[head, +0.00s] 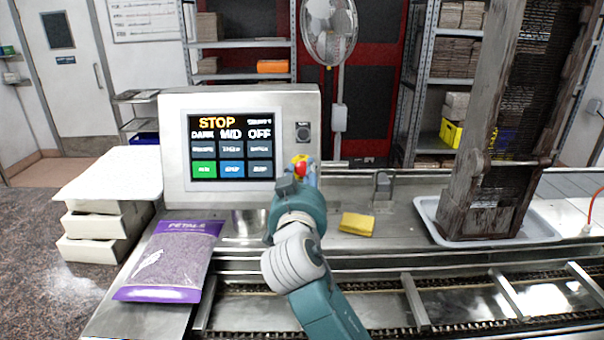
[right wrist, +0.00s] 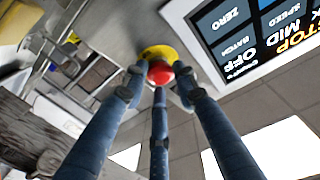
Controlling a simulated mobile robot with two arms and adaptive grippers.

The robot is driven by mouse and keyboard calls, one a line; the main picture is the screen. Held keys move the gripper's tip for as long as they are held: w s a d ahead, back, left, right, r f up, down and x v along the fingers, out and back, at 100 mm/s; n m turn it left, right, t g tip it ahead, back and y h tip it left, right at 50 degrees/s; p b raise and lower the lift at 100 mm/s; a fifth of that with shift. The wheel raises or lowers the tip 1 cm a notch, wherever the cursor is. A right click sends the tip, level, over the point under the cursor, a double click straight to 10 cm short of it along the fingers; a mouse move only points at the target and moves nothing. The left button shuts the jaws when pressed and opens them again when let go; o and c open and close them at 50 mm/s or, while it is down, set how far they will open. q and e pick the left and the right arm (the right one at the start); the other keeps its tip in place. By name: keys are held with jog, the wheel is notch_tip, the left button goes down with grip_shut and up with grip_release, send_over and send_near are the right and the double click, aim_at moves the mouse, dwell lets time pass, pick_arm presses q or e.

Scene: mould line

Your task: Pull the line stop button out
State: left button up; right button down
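The line stop button is a red knob on a yellow base. In the head view the button (head: 300,167) shows at the lower right of the control panel, just above my right gripper (head: 297,183). In the right wrist view the red button (right wrist: 160,72) is seen end-on between the tips of my right gripper's (right wrist: 160,84) three fingers. The fingers are spread around the knob, and I cannot tell whether any tip touches it. My left gripper is not in view.
The control panel's screen (head: 233,146) reads STOP at its top. A yellow block (head: 357,223) lies on the steel bench right of my arm. A purple bag (head: 170,262) lies to the left. A tall wooden frame stands in a white tray (head: 540,232) at the right.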

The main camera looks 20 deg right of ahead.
jog(key=shift+s+a+r+b, duration=0.15)
jog(key=shift+s+b, duration=0.25)
jog(key=shift+w, duration=0.1)
jog(key=c, duration=1.8)
grip_release()
jog(key=shift+r, duration=0.1)
jog(key=o, duration=0.4)
jog(key=shift+s+r, duration=0.1)
jog(key=shift+s, duration=0.15)
jog(key=shift+s+a+f, duration=0.2)
jog(key=shift+s+a, duration=0.1)
jog(key=shift+s, duration=0.05)
jog(key=v, duration=0.6)
jog(key=shift+s+r, duration=0.15)
jog(key=shift+s, duration=0.3)
